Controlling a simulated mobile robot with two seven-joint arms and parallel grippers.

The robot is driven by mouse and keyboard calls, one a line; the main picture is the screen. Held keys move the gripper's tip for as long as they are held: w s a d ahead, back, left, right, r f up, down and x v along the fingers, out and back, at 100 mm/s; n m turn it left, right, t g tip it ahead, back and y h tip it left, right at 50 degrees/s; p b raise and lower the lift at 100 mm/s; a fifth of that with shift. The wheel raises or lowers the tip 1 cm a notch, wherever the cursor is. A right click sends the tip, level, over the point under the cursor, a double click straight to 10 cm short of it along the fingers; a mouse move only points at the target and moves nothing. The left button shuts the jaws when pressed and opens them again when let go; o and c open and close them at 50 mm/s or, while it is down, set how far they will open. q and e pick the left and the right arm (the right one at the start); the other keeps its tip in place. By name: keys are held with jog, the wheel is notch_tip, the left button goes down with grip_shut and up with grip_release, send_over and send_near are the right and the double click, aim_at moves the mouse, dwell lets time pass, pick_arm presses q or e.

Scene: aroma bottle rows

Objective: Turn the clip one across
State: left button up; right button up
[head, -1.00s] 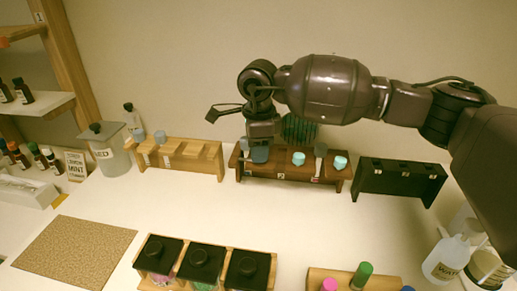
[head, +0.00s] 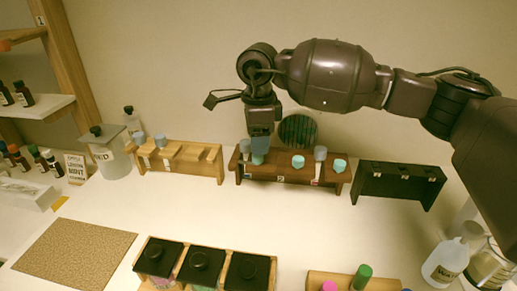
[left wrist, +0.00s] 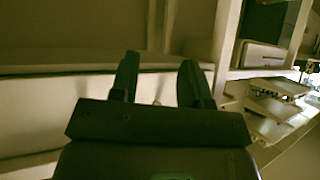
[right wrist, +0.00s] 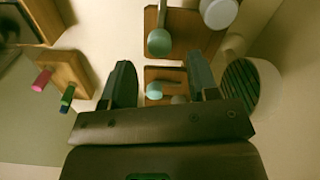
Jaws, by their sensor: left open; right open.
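A dark brown rack (head: 268,180) stands mid-table at the back, with labels on its front. It holds several small pieces with teal or grey tops: a teal one (head: 258,158) at left, two more teal ones (head: 298,161) (head: 340,165), and grey ones (head: 245,146) (head: 320,153). I cannot tell which is the clip. My right gripper (head: 260,146) points down, just above the left teal piece, open and empty. In the right wrist view, a teal top (right wrist: 154,90) shows between its fingers. My left gripper (left wrist: 157,82) is open and empty, away from the rack.
A light wooden rack (head: 180,165) stands left, a black rack (head: 395,185) right. A round green ribbed thing (head: 298,130) is behind the brown rack. Black-lidded jars (head: 204,265) and a cork mat (head: 75,252) are in front. The table between is clear.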

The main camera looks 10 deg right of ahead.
notch_tip(320, 180, up, 7)
dwell(0.3)
